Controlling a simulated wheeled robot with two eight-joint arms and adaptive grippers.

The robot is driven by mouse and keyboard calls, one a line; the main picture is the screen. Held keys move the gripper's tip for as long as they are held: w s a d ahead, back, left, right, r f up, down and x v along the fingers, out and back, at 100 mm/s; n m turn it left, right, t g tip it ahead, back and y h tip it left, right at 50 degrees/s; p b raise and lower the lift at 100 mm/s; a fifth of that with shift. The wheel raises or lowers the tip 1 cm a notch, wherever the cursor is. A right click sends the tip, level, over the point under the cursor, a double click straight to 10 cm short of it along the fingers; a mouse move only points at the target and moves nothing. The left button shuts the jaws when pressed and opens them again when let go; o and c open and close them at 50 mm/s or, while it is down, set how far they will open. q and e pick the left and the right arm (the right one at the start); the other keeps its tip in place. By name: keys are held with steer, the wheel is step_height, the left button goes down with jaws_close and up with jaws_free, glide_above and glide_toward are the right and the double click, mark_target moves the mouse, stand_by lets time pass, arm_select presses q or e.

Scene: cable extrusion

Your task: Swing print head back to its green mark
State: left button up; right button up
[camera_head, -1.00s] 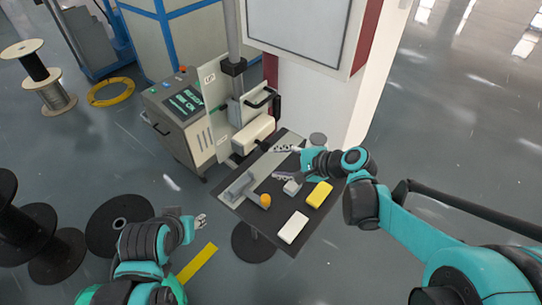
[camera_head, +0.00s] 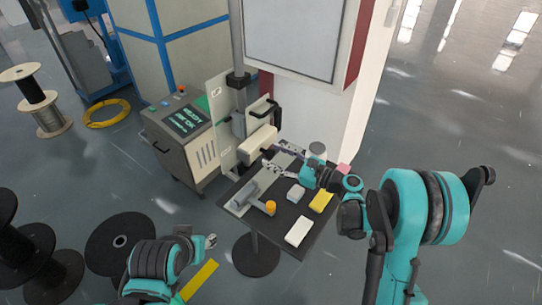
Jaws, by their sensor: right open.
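The print head, a cream box (camera_head: 257,144), sits low on the upright pole beside the pale panel, with its nose over the far left edge of the dark table. A black handle (camera_head: 267,109) stands out above it. A small green patch (camera_head: 203,103) shows at the panel's upper left edge; I cannot tell if it is the green mark. My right gripper (camera_head: 270,159) is open, its fingers spread just at the near right of the print head; contact is unclear. My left gripper (camera_head: 211,241) hangs left of the table, small and partly hidden by its wrist.
The table (camera_head: 300,257) holds a yellow block (camera_head: 321,201), a white block (camera_head: 298,231), a grey bracket (camera_head: 243,196) and an orange knob (camera_head: 270,207). A control cabinet (camera_head: 178,135) stands left of the panel. Black spools (camera_head: 120,241) lie on the floor at left.

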steer(key=shift+x, duration=0.95)
jaws_close()
steer(key=shift+w, duration=0.1)
